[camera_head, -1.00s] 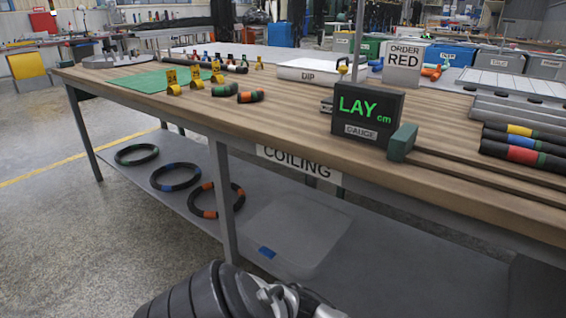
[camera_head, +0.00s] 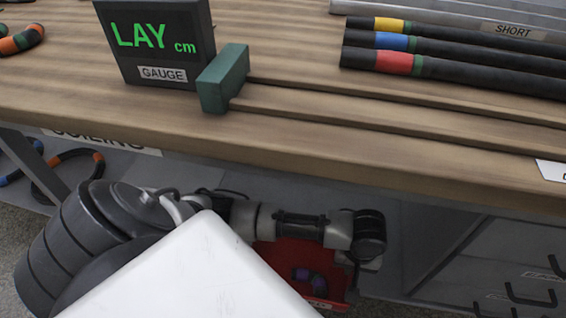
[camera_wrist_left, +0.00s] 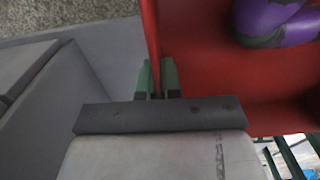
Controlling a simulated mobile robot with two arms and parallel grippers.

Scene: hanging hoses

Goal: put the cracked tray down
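A red tray (camera_head: 276,258) hangs below the bench front edge in the head view, partly hidden behind my arm and a white panel. A dark hose piece with purple bands (camera_head: 309,277) lies in it. In the left wrist view, the tray's floor (camera_wrist_left: 200,50) and thin upright wall show, with the purple hose (camera_wrist_left: 275,22) at the upper right. My left gripper (camera_wrist_left: 156,76) has its green-padded fingers on both sides of that wall, shut on it. No crack can be made out. My right gripper is not in view.
The wooden bench (camera_head: 290,145) carries a LAY cm gauge (camera_head: 158,42), a green block (camera_head: 223,78) and banded black hoses (camera_head: 440,65). Its front middle is bare. Hose coils (camera_head: 68,172) lie on the lower shelf. Drawers with handles (camera_head: 530,295) stand at lower right.

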